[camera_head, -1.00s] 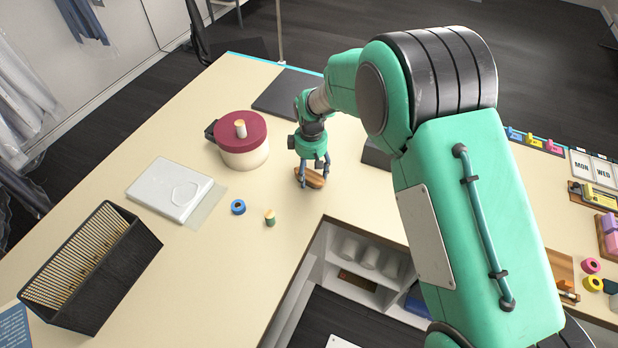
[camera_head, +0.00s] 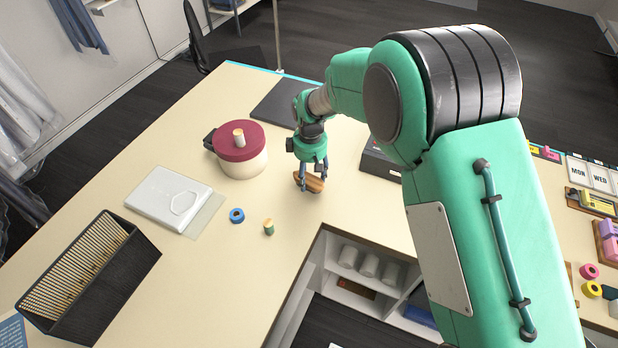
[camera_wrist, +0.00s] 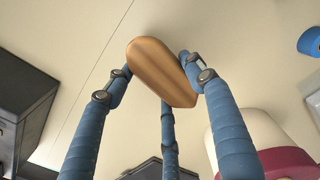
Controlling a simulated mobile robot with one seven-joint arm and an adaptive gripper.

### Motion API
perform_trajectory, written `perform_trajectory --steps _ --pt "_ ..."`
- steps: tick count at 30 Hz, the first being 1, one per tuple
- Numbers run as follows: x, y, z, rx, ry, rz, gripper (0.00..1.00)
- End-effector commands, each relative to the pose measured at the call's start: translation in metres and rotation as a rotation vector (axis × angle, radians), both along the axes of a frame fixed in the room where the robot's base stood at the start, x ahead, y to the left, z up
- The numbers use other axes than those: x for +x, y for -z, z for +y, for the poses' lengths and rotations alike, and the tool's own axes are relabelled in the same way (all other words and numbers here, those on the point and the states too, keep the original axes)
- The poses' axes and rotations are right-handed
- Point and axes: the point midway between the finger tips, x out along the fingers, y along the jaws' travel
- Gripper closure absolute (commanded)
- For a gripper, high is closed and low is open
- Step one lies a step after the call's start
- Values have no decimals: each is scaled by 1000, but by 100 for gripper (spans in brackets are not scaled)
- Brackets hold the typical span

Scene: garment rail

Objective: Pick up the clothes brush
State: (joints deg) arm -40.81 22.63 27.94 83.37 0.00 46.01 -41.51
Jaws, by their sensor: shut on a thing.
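The clothes brush (camera_head: 312,183) is a small brown wooden oval on the cream table, near its inner corner. My gripper (camera_head: 311,180) points down at it, with its blue fingers on both sides of the brush. In the wrist view the brush (camera_wrist: 162,72) lies slantwise between the fingers of my gripper (camera_wrist: 157,80), which are shut on it. Its smooth wooden back faces the wrist camera. I cannot tell whether the brush is clear of the table.
A cream pot with a dark red lid (camera_head: 239,143) stands left of my gripper. A blue tape roll (camera_head: 237,215) and a green spool (camera_head: 269,227) lie in front. A dark box (camera_head: 380,160) is close on the right. A black basket (camera_head: 92,280) stands at far left.

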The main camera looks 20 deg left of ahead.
Motion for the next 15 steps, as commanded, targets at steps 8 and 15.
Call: perform_trajectory --steps 8,15 --pt "-38 -4 -31 -1 0 1 74" --pt "-72 -9 -59 0 0 0 74"
